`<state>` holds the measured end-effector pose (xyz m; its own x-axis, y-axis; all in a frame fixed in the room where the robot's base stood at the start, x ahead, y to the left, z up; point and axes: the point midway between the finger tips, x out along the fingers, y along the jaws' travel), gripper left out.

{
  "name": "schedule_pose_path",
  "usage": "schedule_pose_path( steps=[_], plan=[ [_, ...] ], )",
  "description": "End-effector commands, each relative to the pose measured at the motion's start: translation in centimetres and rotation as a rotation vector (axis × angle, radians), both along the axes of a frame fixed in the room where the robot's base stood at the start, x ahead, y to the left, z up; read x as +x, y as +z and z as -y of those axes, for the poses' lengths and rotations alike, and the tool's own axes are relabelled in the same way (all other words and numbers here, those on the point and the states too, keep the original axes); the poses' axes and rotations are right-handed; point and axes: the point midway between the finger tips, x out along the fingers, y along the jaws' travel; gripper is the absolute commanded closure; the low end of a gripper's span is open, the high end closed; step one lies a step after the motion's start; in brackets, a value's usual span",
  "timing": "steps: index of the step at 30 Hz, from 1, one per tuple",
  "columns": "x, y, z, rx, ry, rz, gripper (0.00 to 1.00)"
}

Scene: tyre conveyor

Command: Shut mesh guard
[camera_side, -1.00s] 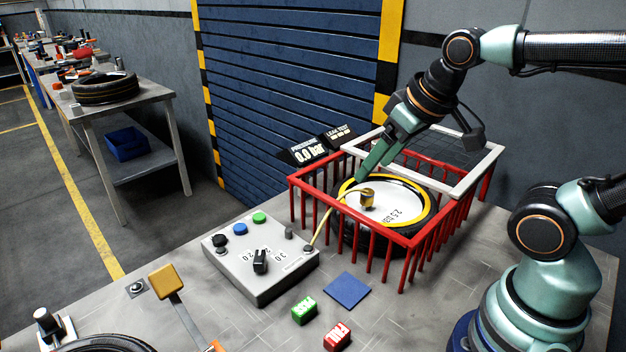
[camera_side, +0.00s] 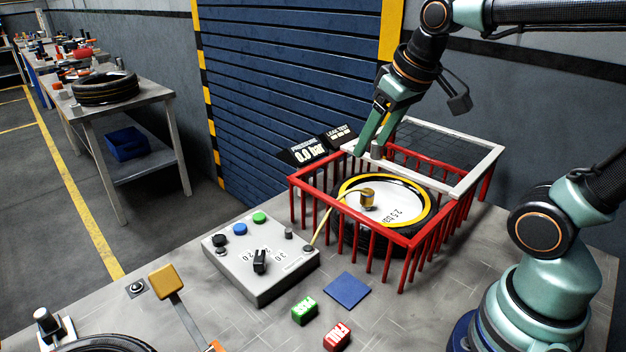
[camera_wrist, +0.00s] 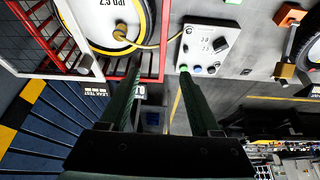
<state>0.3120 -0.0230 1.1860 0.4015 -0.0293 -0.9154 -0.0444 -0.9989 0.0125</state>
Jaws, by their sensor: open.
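The mesh guard (camera_side: 481,166), a white frame with dark mesh, sits at the back right of the red cage (camera_side: 408,243). The cage's front part is uncovered. A short grey post (camera_side: 376,150) stands on the guard's near bar. A tyre (camera_side: 432,212) with a yellow ring and a brass fitting lies inside the cage. My gripper (camera_side: 371,147) is open above the cage's back left, with its fingertips close to the post; I cannot tell whether they touch it. In the wrist view, my open gripper (camera_wrist: 160,68) shows nothing clearly between its fingers, and the white guard bar (camera_wrist: 60,76) is at left.
A control box (camera_side: 262,262) with buttons and a dial stands left of the cage, joined to the fitting by a yellow hose. A blue pad (camera_side: 347,291), green block (camera_side: 304,310) and red block (camera_side: 337,337) lie in front. A pressure display (camera_side: 308,150) stands behind the cage.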

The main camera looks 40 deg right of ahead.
Motion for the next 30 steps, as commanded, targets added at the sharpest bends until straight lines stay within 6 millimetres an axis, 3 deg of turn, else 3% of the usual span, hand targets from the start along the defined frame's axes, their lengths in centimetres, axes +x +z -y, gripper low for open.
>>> schedule_pose_path(
  steps=[7,15,24,30],
  plan=[
    [5.0,2.4,5.2,0.001,-0.079,-0.139,0.36],
    [9.4,2.5,12.0,0.028,-0.155,-0.283,0.36],
    [11.6,0.7,18.2,0.069,-0.211,-0.393,0.36],
    [11.8,0.0,19.2,0.077,-0.218,-0.411,0.36]
  ],
)
